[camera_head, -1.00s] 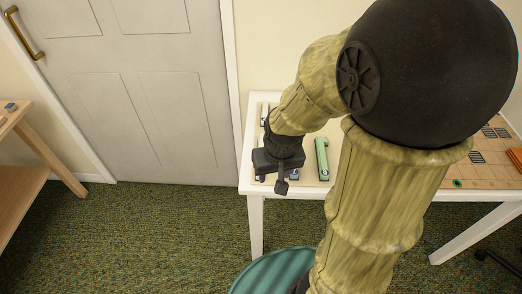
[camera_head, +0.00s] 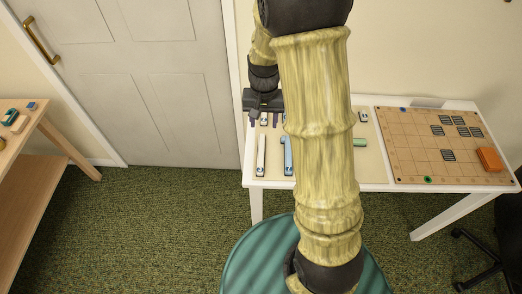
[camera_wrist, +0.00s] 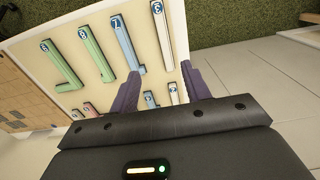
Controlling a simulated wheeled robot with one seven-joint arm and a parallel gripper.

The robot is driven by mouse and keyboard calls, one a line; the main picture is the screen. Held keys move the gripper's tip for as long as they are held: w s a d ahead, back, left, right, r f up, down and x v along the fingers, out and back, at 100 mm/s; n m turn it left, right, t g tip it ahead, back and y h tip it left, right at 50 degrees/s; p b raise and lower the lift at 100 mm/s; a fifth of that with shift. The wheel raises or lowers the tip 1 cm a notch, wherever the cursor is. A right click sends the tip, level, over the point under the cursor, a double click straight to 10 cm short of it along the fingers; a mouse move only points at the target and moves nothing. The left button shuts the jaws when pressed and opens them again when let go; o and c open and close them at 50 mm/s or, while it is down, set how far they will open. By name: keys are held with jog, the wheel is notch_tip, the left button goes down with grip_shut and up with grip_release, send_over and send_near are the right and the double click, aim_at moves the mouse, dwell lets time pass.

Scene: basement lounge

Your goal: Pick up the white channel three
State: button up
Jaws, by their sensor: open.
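The white channel three (camera_head: 261,155) is a long white bar lying on the board at the table's left end, its round label toward the front edge. In the wrist view the white channel (camera_wrist: 163,38) shows a blue label that seems to read 3. My gripper (camera_head: 264,121) is at the back of the board, behind the channel's far end. In the wrist view my gripper (camera_wrist: 162,86) has its dark fingers spread, with nothing held. The channel's end lies just beyond the fingertips, apart from them.
A light blue piece (camera_head: 287,156) lies right of the channel. Green pieces (camera_wrist: 92,52) lie farther along. A short white piece (camera_wrist: 173,93) shows between my fingers. A gridded board (camera_head: 413,155) with an orange block (camera_head: 488,159) covers the table's right side.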

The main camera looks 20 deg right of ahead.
send_over(261, 154)
jog(key=f, duration=1.2)
jog(key=shift+s+d+f, duration=0.1)
jog(key=shift+s+d, duration=0.1)
jog(key=shift+d, duration=0.05)
jog(key=shift+w+a+f+p, duration=0.15)
jog(key=shift+f+p, duration=0.15)
jog(key=shift+f, duration=1)
jog(key=shift+a+f+p, duration=0.15)
jog(key=shift+f+p, duration=0.15)
jog(key=shift+f, duration=1)
jog(key=shift+c, duration=0.5)
grip_shut()
